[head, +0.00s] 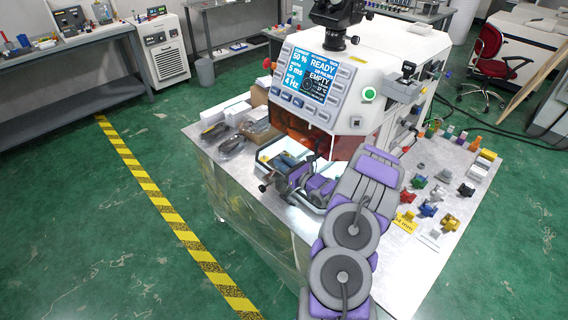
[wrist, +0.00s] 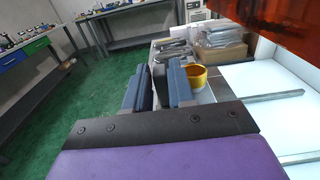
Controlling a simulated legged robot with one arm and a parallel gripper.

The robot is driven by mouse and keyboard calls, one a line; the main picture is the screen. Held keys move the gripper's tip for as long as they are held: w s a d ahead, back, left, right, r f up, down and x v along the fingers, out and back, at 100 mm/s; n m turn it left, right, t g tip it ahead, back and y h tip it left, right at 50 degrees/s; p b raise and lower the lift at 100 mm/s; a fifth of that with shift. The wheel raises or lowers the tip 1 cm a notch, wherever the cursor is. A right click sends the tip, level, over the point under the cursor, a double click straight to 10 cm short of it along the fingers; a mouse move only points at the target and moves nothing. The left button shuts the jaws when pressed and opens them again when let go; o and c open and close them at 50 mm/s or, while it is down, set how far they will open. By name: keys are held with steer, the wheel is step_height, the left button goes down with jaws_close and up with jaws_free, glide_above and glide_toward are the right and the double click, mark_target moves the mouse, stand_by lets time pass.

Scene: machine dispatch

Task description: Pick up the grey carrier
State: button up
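Small grey pieces, one of them a grey carrier (head: 445,175) as far as I can tell, stand among coloured ones on the right part of the metal table (head: 400,275). They are too small to make out in detail. The grey pieces are not in the wrist view.
The white machine (head: 395,50) with a lit screen (head: 307,75) stands behind the tray. A yellow ring-shaped part (wrist: 196,77) shows just beyond the fingers. Bagged parts (head: 228,138) lie at the table's left. Red, blue, green and yellow pieces crowd the right side. Green floor is clear at left.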

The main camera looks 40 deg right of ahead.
steer(key=shift+c, duration=0.2)
jaws_close()
steer(key=shift+r, duration=0.15)
